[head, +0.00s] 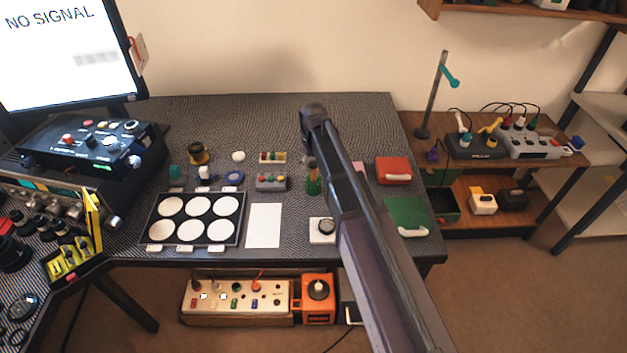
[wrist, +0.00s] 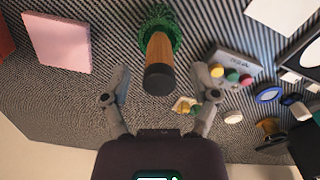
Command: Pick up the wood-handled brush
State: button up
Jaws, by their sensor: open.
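The wood-handled brush (wrist: 160,52) shows in the wrist view, with green bristles at the top and a brown handle ending in a dark cap. Its capped end points toward my gripper (wrist: 160,88). My gripper is open, one finger on each side of the line of the handle; whether the handle lies between the fingertips in depth I cannot tell. In the head view the brush (head: 313,184) stands on the patterned table (head: 350,103), just left of my arm. My gripper is not clearly visible there.
A grey button box (head: 271,183) is close left of the brush. A white sheet (head: 264,225) and a tray with round white pads (head: 241,217) lie nearer the front. A pink block (wrist: 57,42) shows in the wrist view. Red (head: 393,168) and green (head: 405,213) pieces lie right of my arm.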

aim_at(314, 172)
jog(key=shift+f+b, duration=1.3)
jog(key=shift+f, duration=0.3)
grip_shut()
